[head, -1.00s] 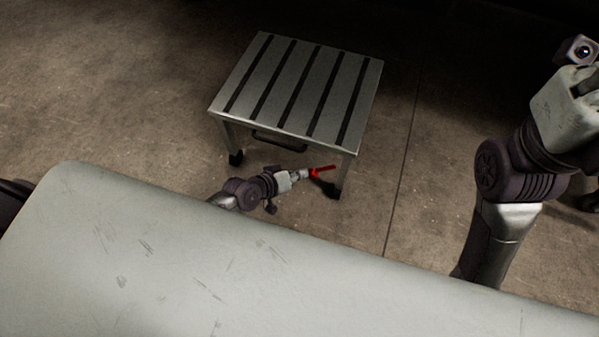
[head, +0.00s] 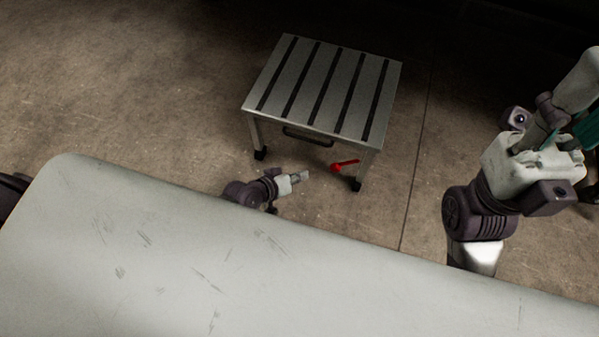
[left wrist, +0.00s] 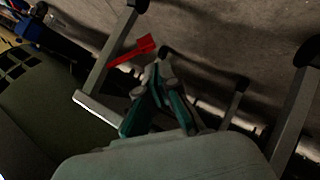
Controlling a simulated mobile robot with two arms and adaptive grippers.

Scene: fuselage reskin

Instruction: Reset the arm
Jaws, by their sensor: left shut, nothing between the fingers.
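My left gripper (head: 302,175) reaches out from beyond the pale panel in the head view, low in front of the cart. It is shut and empty. In the left wrist view its teal-and-grey fingers (left wrist: 162,72) come together at the tips. A red tool-like object (head: 343,165) is by the cart's front right leg, a short gap to the right of the gripper. It also shows in the left wrist view (left wrist: 134,50), just left of the fingertips. My right arm (head: 485,205) is raised at the right. Its teal gripper parts are cut off by the frame edge.
A grey slatted cart (head: 318,88) on casters stands on the concrete floor (head: 130,90). A large pale scuffed panel (head: 200,240) fills the foreground and hides much of my left arm. Floor left of the cart is clear.

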